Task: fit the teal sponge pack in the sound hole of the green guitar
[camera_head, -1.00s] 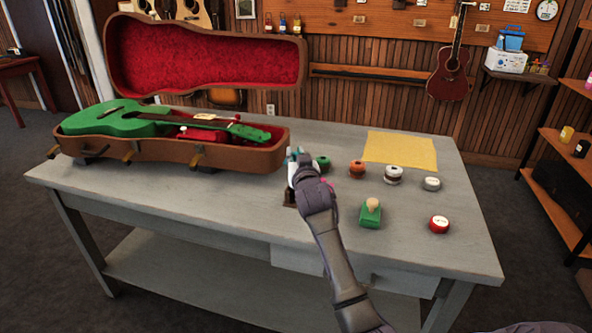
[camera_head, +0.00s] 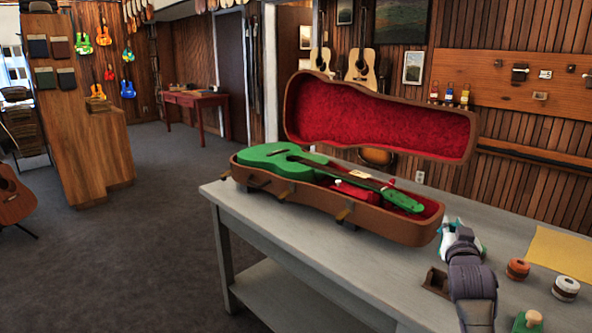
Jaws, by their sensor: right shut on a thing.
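The green guitar (camera_head: 280,158) lies face up in the open brown case (camera_head: 392,229), its neck pointing right. Its sound hole is seen at a shallow angle near the start of the dark fretboard. My right gripper (camera_head: 459,232) is above the grey table, just right of the case's near right end and apart from the guitar. It is shut on the teal sponge pack (camera_head: 442,240); only a small teal part shows, and the gripper hides the rest. My left gripper is out of view.
The case's red-lined lid (camera_head: 375,118) stands open behind the guitar. A small brown holder (camera_head: 435,283) sits left of my right arm. An orange tin (camera_head: 517,269), a white tin (camera_head: 566,288), a green block (camera_head: 527,322) and a yellow cloth (camera_head: 560,252) are at right on the table.

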